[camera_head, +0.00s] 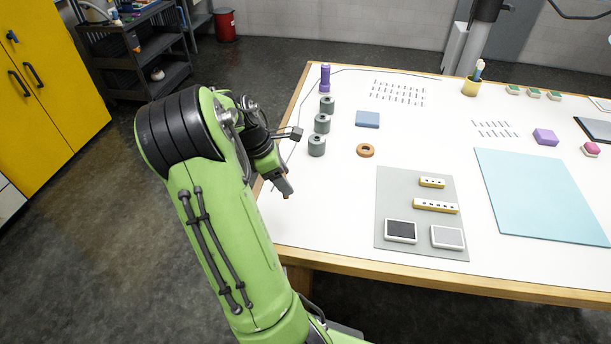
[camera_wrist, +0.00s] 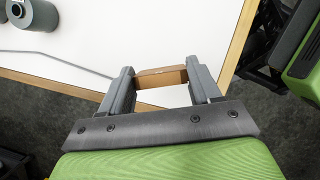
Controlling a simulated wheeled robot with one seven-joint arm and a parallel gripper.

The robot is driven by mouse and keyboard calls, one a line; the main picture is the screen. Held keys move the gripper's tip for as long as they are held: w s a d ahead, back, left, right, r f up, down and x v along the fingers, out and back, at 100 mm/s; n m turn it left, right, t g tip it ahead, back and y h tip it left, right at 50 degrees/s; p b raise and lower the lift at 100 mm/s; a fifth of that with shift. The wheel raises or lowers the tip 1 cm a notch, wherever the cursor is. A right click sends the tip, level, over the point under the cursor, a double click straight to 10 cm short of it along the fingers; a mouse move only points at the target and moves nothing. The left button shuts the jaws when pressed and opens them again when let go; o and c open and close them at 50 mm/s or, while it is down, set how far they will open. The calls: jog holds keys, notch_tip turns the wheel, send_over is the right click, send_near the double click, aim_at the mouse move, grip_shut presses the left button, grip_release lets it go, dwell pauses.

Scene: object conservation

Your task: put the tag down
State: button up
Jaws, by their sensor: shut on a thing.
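My gripper (camera_head: 284,186) is over the left edge of the white table, in front of the grey spools. In the wrist view its two fingers (camera_wrist: 160,84) are shut on a small brown tag (camera_wrist: 161,75), held across between the fingertips. The white tabletop shows behind the tag, so it is over the table near a corner. In the head view the tag is mostly hidden by the gripper. I cannot tell its height above the table.
The white table (camera_head: 310,215) has bare room right of my gripper. Several grey spools (camera_head: 317,145), a brown ring (camera_head: 365,150) and a blue block (camera_head: 367,119) stand behind. A grey mat (camera_head: 385,215) with white-framed panels and a light-blue mat (camera_head: 545,195) lie right.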

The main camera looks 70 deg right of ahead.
notch_tip(320, 180, down, 8)
jog(key=shift+r+b, duration=0.15)
jog(key=shift+b, duration=0.4)
jog(key=o, duration=1)
